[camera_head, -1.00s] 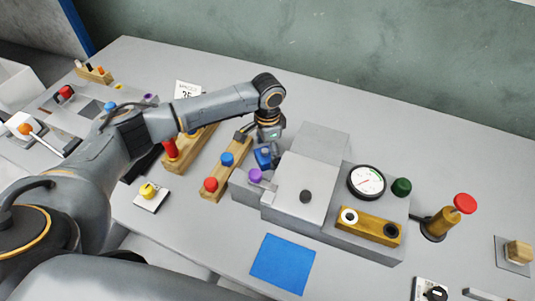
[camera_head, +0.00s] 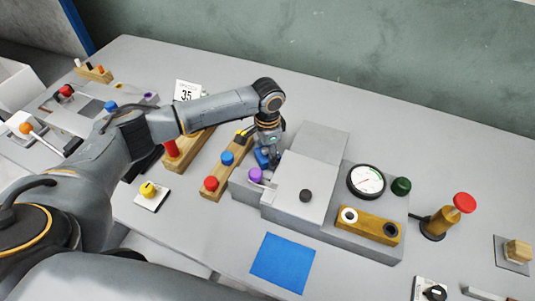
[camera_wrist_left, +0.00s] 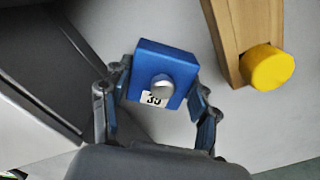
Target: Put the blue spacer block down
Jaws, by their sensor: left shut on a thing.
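The blue spacer block (camera_wrist_left: 165,68) sits between the fingers of my left gripper (camera_wrist_left: 160,95) in the left wrist view. It has a round silver knob and a white label reading 35. In the head view my left gripper (camera_head: 269,150) holds the block (camera_head: 262,157) beside the left end of the grey press (camera_head: 304,187), by the wooden rack with coloured knobs (camera_head: 226,169). The gripper is shut on the block. Whether the block touches a surface under it is hidden. My right gripper is not seen.
A blue mat (camera_head: 283,263) lies bare on the table in front of the press. A white card reading 35 (camera_head: 187,91) stands behind my left arm. A purple knob (camera_head: 255,175) is just in front of the block. A gauge (camera_head: 366,181) and red-topped post (camera_head: 464,203) are to the right.

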